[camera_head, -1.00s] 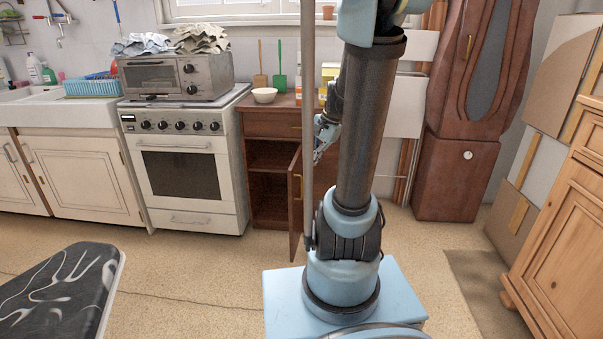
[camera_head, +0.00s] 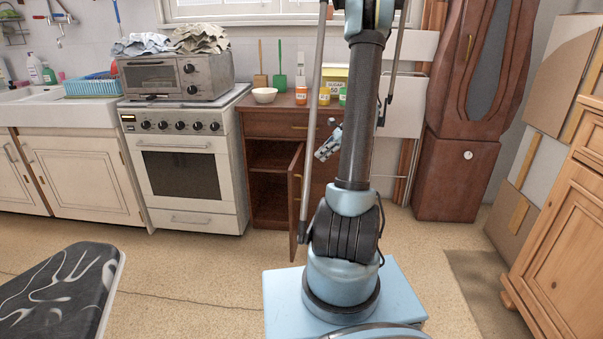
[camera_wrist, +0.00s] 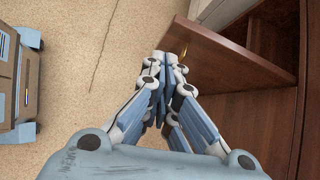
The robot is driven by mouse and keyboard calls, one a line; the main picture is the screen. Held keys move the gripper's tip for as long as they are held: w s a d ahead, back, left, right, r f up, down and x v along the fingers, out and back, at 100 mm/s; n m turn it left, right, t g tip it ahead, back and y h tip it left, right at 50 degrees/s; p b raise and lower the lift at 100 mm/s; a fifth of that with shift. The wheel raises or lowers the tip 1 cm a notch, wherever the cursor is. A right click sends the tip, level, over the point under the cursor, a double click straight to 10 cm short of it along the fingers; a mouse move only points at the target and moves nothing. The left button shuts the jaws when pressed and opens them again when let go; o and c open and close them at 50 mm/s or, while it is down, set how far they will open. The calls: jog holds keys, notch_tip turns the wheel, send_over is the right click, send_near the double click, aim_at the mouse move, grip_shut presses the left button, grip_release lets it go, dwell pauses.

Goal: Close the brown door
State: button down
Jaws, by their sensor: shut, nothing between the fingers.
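The brown door (camera_head: 296,199) of the small brown dresser (camera_head: 268,126) stands open, swung out toward me, with a brass handle on it. Behind it the left compartment (camera_head: 267,157) is open and looks empty. My gripper (camera_head: 322,154) is in front of the dresser, to the right of the door's upper part, partly beside my arm.
A white stove (camera_head: 180,165) is on the left and a tall brown cabinet (camera_head: 455,178) on the right. The floor (camera_head: 190,275) before the stove is clear.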

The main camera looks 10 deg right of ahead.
notch_tip(320, 180, down, 3)
jog(key=w+d+m, duration=0.2)
jog(key=w, duration=0.1)
send_near(293, 177)
notch_tip(293, 177, down, 4)
jog(key=a, duration=0.1)
jog(key=shift+w+a+r+y, duration=0.2)
jog(key=shift+w+a+y, duration=0.25)
jog(key=shift+a, duration=0.25)
jog(key=shift+w, duration=0.1)
